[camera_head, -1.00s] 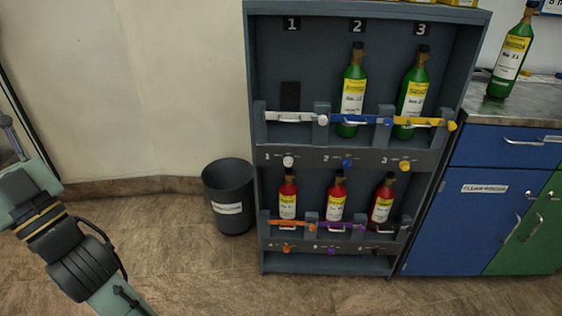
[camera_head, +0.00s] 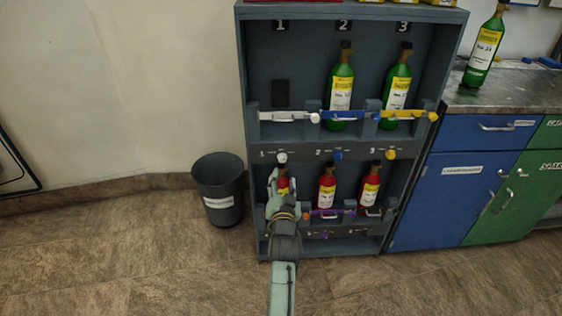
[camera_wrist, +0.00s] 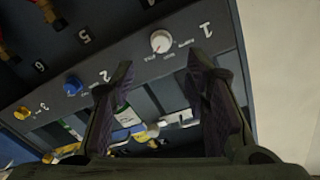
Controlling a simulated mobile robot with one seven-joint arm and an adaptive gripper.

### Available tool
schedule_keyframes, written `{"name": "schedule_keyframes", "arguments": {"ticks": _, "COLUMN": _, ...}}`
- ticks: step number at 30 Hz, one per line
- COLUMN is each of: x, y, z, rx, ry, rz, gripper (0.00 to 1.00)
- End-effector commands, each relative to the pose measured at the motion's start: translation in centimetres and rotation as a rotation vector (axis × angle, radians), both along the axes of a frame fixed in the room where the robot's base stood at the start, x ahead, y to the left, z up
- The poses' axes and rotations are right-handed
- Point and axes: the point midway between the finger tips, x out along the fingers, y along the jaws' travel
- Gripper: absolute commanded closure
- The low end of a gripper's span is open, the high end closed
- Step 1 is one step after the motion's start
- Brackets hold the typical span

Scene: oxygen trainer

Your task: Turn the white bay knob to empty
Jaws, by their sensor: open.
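The white bay knob (camera_head: 282,157) sits on the ledge under bay 1 of the grey rack. In the wrist view the white knob (camera_wrist: 161,42) shows near the top, beside the number 1; its small labels are too blurred to read. My gripper (camera_head: 274,175) is just below and in front of the knob. In the wrist view my gripper (camera_wrist: 163,65) has its two dark fingers spread apart, with nothing between them. The knob appears between and beyond the fingertips, and no contact is visible.
A blue knob (camera_wrist: 72,84) and a yellow knob (camera_wrist: 22,113) line the same ledge. Green bottles stand in bays 2 and 3; bay 1 is empty above a white latch bar (camera_head: 288,116). Red bottles stand below. A grey bin (camera_head: 219,190) is left of the rack.

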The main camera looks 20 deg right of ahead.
Motion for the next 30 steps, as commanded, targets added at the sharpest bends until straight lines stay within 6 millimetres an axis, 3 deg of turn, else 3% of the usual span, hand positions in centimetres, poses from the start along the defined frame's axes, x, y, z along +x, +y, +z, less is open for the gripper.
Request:
{"name": "schedule_keyframes", "arguments": {"ticks": 6, "x": 4.2, "y": -1.4, "z": 0.4, "rx": -0.001, "ry": -0.001, "rz": 0.000, "gripper": 0.58}}
{"name": "schedule_keyframes", "arguments": {"ticks": 13, "x": 7.5, "y": -2.5, "z": 0.3, "rx": -0.002, "ry": -0.001, "rz": 0.001, "gripper": 0.58}}
{"name": "schedule_keyframes", "arguments": {"ticks": 26, "x": 8.6, "y": -2.8, "z": 0.2, "rx": -0.002, "ry": -0.002, "rz": 0.002, "gripper": 0.58}}
{"name": "schedule_keyframes", "arguments": {"ticks": 30, "x": 8.6, "y": -2.8, "z": 0.2, "rx": -0.002, "ry": -0.002, "rz": 0.002, "gripper": 0.66}}
